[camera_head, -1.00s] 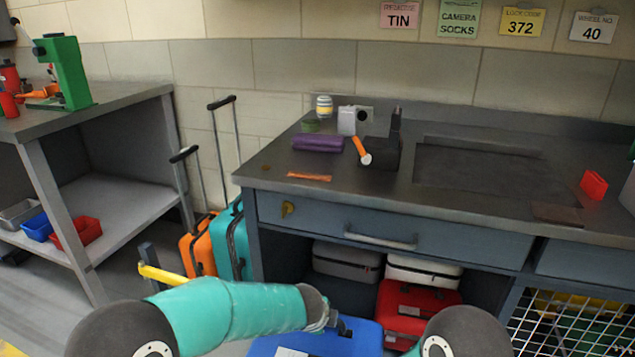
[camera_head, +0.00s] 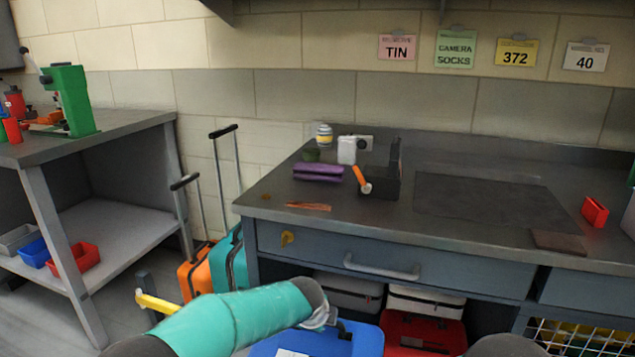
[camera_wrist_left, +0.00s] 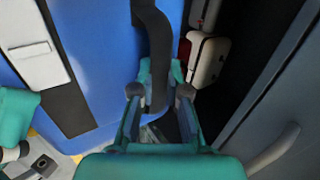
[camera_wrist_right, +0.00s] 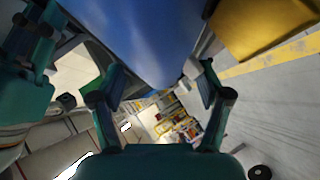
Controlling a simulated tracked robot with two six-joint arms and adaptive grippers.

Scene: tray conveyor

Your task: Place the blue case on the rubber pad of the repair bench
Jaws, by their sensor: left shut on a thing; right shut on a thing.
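The blue case (camera_head: 365,340) shows at the bottom of the head view, low in front of the bench; its lower part is out of frame. In the left wrist view the case (camera_wrist_left: 85,75) fills the left side, with a white label and black bands. My left gripper (camera_wrist_left: 160,88) is shut on its black handle. In the right wrist view the case (camera_wrist_right: 155,35) lies between the fingers of my right gripper (camera_wrist_right: 158,75), which is shut on it. The dark rubber pad (camera_head: 490,208) lies flat and bare on the repair bench (camera_head: 400,217).
A black holder (camera_head: 380,183), purple case (camera_head: 318,173) and white box (camera_head: 347,150) stand left of the pad. A red holder (camera_head: 595,211) and brown piece (camera_head: 558,241) are at its right. A red case (camera_head: 425,335) is under the bench; orange (camera_head: 195,275) and teal suitcases stand left.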

